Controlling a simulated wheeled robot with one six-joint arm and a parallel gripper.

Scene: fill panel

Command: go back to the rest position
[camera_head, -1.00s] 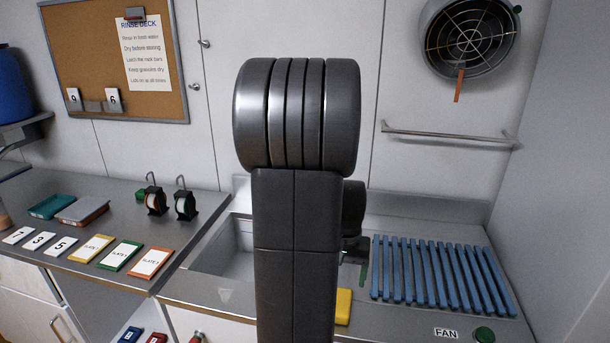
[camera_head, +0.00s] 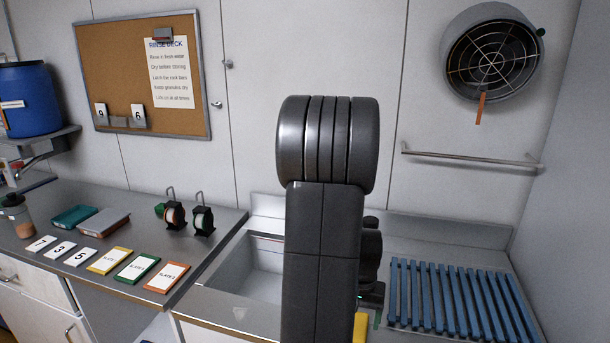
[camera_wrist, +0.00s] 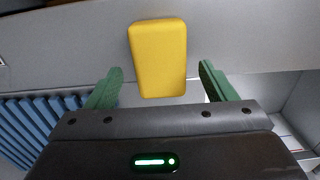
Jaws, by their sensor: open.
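My gripper shows in the wrist view (camera_wrist: 160,85) with its two green fingers wide apart. A yellow block (camera_wrist: 158,58) lies on the grey surface beyond the fingertips, within the gap between them as seen from the wrist. I see no contact between the fingers and the block. In the head view the yellow block (camera_head: 360,328) shows only in part, beside my dark arm.
The sink (camera_head: 262,268) is left of my arm and the blue slatted rack (camera_head: 455,300) right of it. The left counter (camera_head: 205,255) holds number cards, coloured slates (camera_head: 137,269), trays and two small reels. A fan (camera_head: 492,55) and rail (camera_head: 470,160) are on the wall.

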